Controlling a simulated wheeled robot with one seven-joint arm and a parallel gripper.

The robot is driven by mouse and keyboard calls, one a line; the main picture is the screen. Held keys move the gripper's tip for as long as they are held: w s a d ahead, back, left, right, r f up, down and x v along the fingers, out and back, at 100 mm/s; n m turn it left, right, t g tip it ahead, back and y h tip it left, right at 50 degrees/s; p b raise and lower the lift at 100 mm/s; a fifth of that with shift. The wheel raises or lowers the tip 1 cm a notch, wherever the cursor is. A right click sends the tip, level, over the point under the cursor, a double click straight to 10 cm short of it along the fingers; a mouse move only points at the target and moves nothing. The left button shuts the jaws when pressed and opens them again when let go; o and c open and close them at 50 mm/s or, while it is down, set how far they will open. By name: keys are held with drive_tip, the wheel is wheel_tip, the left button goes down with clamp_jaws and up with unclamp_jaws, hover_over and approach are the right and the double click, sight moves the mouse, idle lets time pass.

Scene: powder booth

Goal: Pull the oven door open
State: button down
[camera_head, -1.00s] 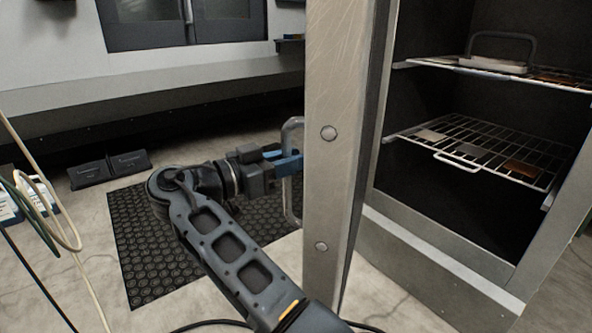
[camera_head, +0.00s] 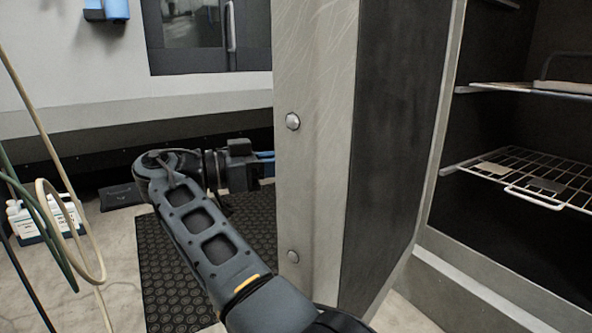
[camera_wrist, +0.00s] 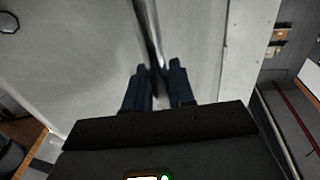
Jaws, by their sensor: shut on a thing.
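The oven door (camera_head: 312,170) stands ajar, its edge towards me and its dark inner face (camera_head: 395,150) showing on the right. The oven's dark chamber (camera_head: 480,215) is exposed on the right, with wire racks inside. My gripper (camera_head: 266,157) reaches behind the door's left edge, so its fingertips are hidden in the head view. In the wrist view, my gripper (camera_wrist: 158,75) is shut on the metal bar handle (camera_wrist: 150,35), which runs between its two dark fingers over the pale door face (camera_wrist: 90,50).
A lower wire rack (camera_head: 545,180) with a few flat plates and an upper rack (camera_head: 545,90) are in the oven. A black floor mat (camera_head: 165,265) lies left of the door. Hoses (camera_head: 45,205) hang at the far left before white bottles (camera_head: 50,215).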

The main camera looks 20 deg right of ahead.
drive_tip(key=shift+a+r, duration=0.15)
drive_tip(key=shift+a, duration=0.3)
drive_tip(key=c, duration=1.2)
unclamp_jaws()
drive_tip(key=shift+s, duration=0.1)
drive_tip(key=shift+o, duration=0.5)
drive_tip(key=shift+d, duration=0.1)
drive_tip(key=a, duration=0.8)
drive_tip(key=shift+s+p, duration=0.25)
drive_tip(key=shift+p, duration=0.05)
drive_tip(key=shift+c, duration=0.3)
